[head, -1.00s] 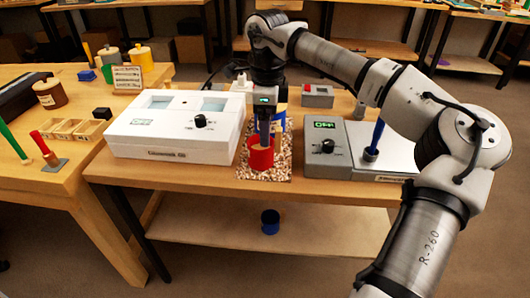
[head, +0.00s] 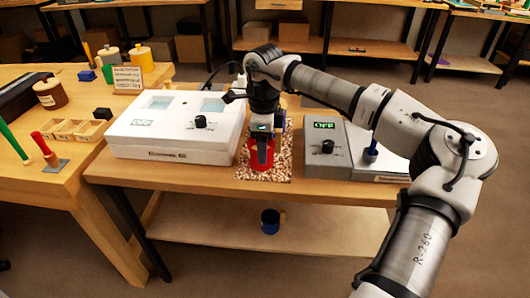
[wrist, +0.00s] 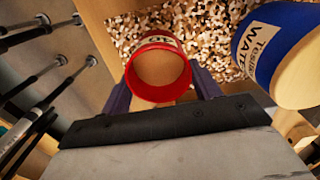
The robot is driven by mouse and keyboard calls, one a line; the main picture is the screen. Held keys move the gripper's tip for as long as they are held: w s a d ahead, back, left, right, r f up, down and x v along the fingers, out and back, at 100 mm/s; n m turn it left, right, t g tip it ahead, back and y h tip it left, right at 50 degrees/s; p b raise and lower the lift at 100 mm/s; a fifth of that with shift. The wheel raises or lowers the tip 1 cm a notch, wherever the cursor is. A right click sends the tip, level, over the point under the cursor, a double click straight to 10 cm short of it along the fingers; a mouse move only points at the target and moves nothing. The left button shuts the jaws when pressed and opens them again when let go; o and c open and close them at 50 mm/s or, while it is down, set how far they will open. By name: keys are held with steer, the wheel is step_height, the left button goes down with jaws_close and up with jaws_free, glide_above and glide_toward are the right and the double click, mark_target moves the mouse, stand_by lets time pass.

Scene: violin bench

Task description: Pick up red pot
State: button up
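The red pot (head: 263,172) stands upright on the speckled mat (head: 281,173) on the middle bench. In the wrist view the red pot (wrist: 141,92) shows its round red rim and brownish inside, with a partly hidden label on its far side. My gripper (head: 264,160) is down at the pot and partly hides it in the head view. In the wrist view the fingers of my gripper (wrist: 160,88) are spread, one on each side of the pot. I cannot tell whether they touch it.
A blue labelled pot (wrist: 262,35) stands close to the right of the red pot in the wrist view. A white box-like device (head: 165,140) is on the left and a grey one (head: 326,160) on the right. A dark blue mug (head: 270,221) stands on the lower shelf.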

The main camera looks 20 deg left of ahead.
steer(key=c, duration=0.6)
steer(key=shift+r, duration=0.15)
